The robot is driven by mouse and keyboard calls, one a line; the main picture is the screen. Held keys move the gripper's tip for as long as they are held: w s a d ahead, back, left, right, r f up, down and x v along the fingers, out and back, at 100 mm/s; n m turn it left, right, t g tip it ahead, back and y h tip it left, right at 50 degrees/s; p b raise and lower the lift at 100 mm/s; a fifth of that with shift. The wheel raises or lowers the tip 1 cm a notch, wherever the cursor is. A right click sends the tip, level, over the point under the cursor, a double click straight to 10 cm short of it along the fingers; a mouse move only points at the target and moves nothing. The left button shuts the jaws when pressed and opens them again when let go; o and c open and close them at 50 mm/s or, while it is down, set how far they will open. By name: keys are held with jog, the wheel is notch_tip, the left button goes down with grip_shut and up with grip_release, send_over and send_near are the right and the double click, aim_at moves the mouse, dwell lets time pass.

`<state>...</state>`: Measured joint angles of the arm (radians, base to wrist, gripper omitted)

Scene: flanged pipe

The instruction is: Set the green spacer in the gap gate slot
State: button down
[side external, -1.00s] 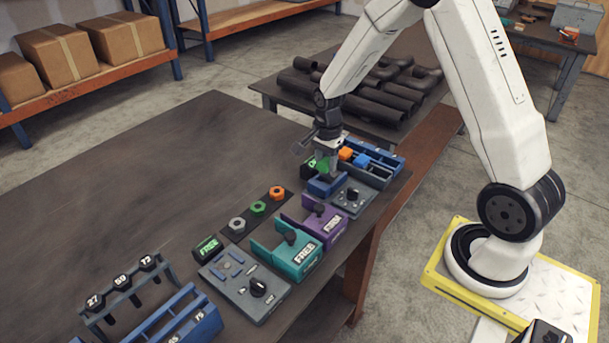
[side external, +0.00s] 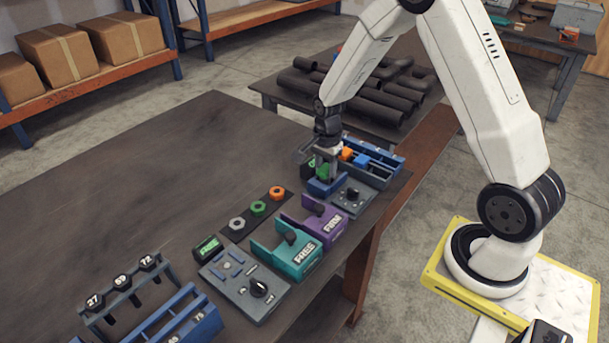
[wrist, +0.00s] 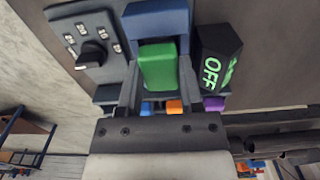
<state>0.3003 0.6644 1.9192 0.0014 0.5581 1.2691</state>
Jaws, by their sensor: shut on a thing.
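The green spacer (wrist: 158,68) is between the fingers of my gripper (wrist: 158,85) in the wrist view. My gripper is shut on it. The blue gap gate (wrist: 157,20) lies just beyond the spacer, and the spacer's far end is at or inside its opening; I cannot tell how deep it sits. In the side view my gripper (side external: 326,172) points down over the blue gate (side external: 325,187), and the spacer is mostly hidden by the fingers. A black display (wrist: 216,52) beside the gate reads OFF in green.
A grey panel with a black knob (side external: 353,195) stands close beside the gate. A blue divided tray (side external: 385,162) with orange and blue blocks is behind it. Purple (side external: 318,222) and teal (side external: 287,252) fixtures stand in front.

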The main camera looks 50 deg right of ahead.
aim_at(326, 168)
jog(key=shift+f, duration=0.55)
dwell(0.5)
jog(key=shift+c, duration=0.8)
grip_release()
jog(key=shift+o, duration=0.2)
jog(key=shift+o, duration=0.6)
jog(key=shift+r, duration=0.1)
jog(key=shift+r, duration=3.4)
